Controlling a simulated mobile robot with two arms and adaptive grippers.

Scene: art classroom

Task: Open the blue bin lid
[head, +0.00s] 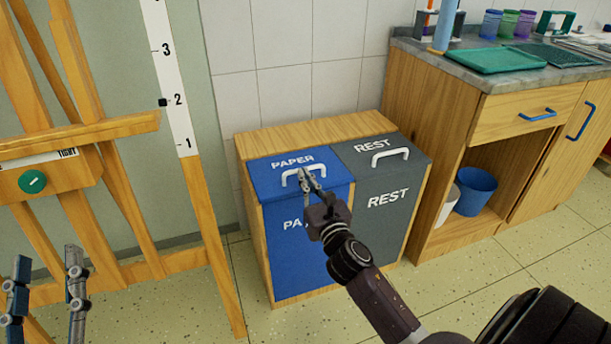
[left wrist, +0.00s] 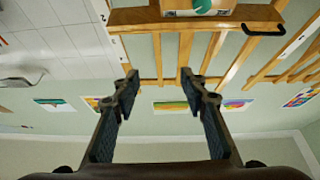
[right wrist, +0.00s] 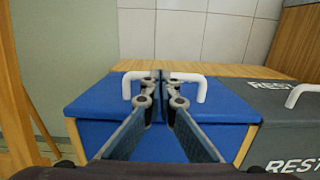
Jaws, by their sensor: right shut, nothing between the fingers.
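The blue bin lid (head: 335,173), marked PAPER, lies closed on the blue bin front (head: 292,255) in the wooden cabinet. It also fills the middle of the right wrist view (right wrist: 95,103). A white arched handle (head: 287,177) stands on the lid. My right gripper (head: 308,177) is shut and empty, with its fingertips at the middle of this handle. In the right wrist view the fingers (right wrist: 161,82) cover the handle's centre; whether they touch it I cannot tell. My left gripper (head: 47,263) is open and empty at the lower left, away from the bin.
A grey REST bin lid (head: 405,162) with its own white handle adjoins on the right. A wooden easel (head: 85,135) stands on the left near my left gripper. A counter (head: 470,110) with a blue bucket (head: 476,192) below stands right. Floor in front is clear.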

